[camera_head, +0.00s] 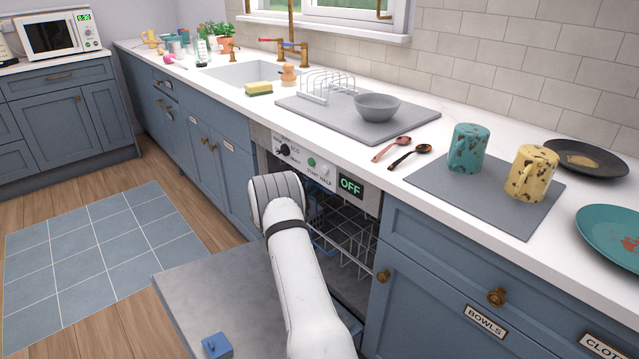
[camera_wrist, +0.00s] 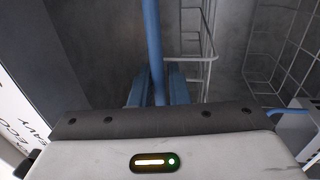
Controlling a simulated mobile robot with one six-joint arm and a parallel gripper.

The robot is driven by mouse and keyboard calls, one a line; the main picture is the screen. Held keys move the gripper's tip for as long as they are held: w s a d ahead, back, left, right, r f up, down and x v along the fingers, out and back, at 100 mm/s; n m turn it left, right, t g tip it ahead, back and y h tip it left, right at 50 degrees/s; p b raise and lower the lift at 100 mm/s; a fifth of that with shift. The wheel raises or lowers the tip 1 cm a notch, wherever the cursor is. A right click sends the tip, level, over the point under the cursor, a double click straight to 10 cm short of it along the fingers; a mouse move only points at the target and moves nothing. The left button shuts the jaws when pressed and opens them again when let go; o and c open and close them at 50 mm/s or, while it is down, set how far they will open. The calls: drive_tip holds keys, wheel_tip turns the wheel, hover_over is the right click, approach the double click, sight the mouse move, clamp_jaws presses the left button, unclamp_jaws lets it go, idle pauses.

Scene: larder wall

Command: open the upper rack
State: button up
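The dishwasher's door (camera_head: 190,290) is folded down and its dark inside is open. White wire racks (camera_head: 345,235) show inside, partly hidden behind my arm. In the wrist view a blue bar (camera_wrist: 152,35) runs away from the camera between the two blue fingers of my gripper (camera_wrist: 158,88). The bar looks like a rack's front rail. Whether the fingers touch it or are pressed on it is not clear. White wires (camera_wrist: 208,45) of a rack lie right of the bar. In the head view my arm hides my gripper.
A blue block (camera_head: 217,345) sits on the lowered door. The control panel (camera_head: 320,170) with an OFF display is above the opening. Mugs (camera_head: 467,148), spoons and a grey bowl (camera_head: 377,106) stand on the counter. Blue-tiled floor (camera_head: 90,260) is clear at left.

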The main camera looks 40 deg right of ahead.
clamp_jaws()
